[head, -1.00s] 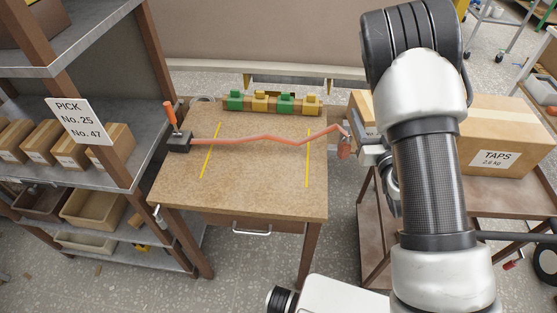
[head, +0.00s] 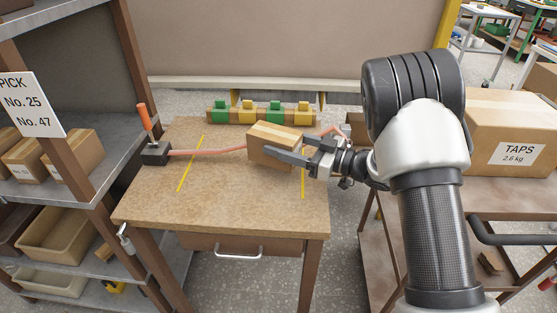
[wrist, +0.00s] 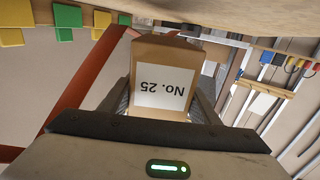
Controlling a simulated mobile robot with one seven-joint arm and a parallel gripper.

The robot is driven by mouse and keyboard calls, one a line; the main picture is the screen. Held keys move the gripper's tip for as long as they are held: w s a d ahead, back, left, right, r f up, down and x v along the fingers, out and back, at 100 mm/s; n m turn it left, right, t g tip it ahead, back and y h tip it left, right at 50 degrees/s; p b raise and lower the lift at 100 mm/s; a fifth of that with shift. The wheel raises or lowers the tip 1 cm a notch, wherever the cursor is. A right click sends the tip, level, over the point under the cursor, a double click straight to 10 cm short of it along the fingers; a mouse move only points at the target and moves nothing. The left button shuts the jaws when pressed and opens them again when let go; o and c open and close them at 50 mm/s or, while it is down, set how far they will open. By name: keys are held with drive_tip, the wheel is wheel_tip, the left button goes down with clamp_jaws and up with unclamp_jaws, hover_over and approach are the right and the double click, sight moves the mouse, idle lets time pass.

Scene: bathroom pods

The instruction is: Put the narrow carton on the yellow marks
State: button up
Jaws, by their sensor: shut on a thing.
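The narrow carton (head: 270,146) is a small brown box with tape along its top. My gripper (head: 292,157) reaches in from the right and is shut on it, with one finger along its near side. The carton is over the right part of the wooden table (head: 225,205); whether it touches the top is unclear. The right yellow mark (head: 303,182) is partly hidden behind the gripper. In the wrist view, the carton (wrist: 186,53) sits between the fingers with an upside-down "No. 25" label.
A rail of green and yellow blocks (head: 261,113) lines the back edge. Shelving stands left; a TAPS box (head: 515,130) sits on a cart right.

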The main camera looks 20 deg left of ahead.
drive_tip(key=shift+f+b, duration=0.55)
drive_tip(key=shift+f, duration=1.35)
drive_tip(key=shift+f, duration=0.1)
drive_tip(key=o, duration=1.4)
drive_tip(key=shift+f, duration=0.15)
drive_tip(key=shift+d+r, duration=0.25)
drive_tip(key=d, duration=0.2)
drive_tip(key=d+p, duration=0.1)
drive_tip(key=d, duration=0.1)
drive_tip(key=s+d, duration=0.1)
drive_tip(key=d, duration=0.2)
drive_tip(key=shift+s+f, duration=0.1)
